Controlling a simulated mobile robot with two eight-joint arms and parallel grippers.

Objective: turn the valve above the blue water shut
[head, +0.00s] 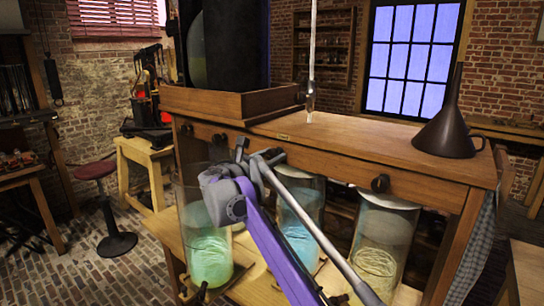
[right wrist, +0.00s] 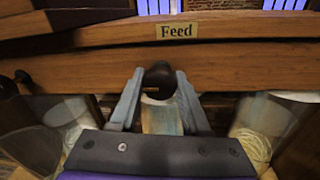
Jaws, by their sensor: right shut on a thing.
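Three glass jars stand in a row under the wooden bench front: green water (head: 207,259) at left, blue water (head: 299,243) in the middle, pale yellowish water (head: 374,263) at right. My right gripper (head: 258,156) reaches up to the bench front above the blue jar and hides that valve in the head view. In the right wrist view its two grey fingers (right wrist: 160,92) are shut on a dark valve knob (right wrist: 160,74), just below the "Feed" label (right wrist: 177,31). I cannot tell how far the knob is turned. My left gripper is not in view.
Other dark knobs sit on the bench front, one at left (head: 219,140) and one at right (head: 380,183). A dark funnel (head: 448,130) stands on the bench top (head: 350,143). A glass tube hangs above it. A red stool (head: 97,170) stands at left.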

